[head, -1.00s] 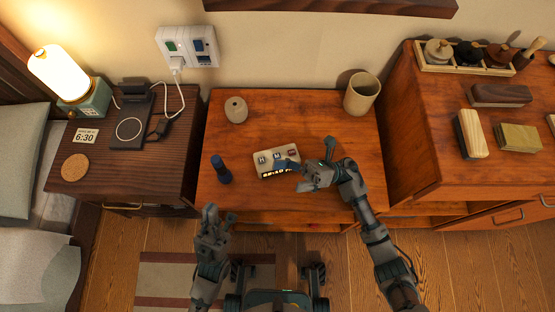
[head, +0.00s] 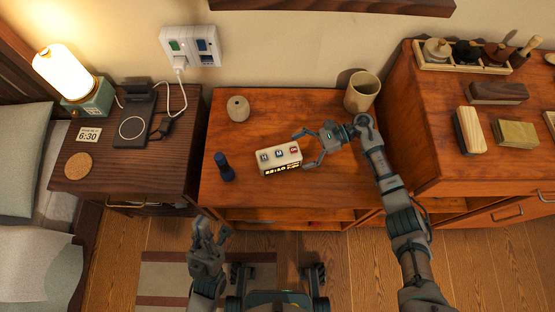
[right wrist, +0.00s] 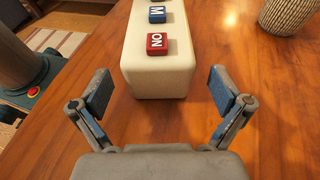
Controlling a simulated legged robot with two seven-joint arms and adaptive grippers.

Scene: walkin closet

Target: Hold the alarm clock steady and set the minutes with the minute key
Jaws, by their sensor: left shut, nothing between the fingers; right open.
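The cream alarm clock (head: 268,168) stands on the wooden desk with its lit display facing the front. On top are a grey H key (head: 264,156), the blue minute key M (head: 279,153) and a red ON key (head: 293,149). In the right wrist view the clock (right wrist: 160,82) lies ahead, with the M key (right wrist: 157,14) beyond the ON key (right wrist: 157,42). My right gripper (head: 305,150) is open at the clock's right end, its fingers (right wrist: 160,88) apart on either side with gaps. My left gripper (head: 213,226) is shut and empty, in front of the desk.
A dark blue cylinder (head: 223,167) stands left of the clock. A small round vase (head: 238,108) and a beige cup (head: 362,91) stand at the back. The desk between vase and cup is clear. A nightstand (head: 100,178) is left, a higher cabinet (head: 430,150) right.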

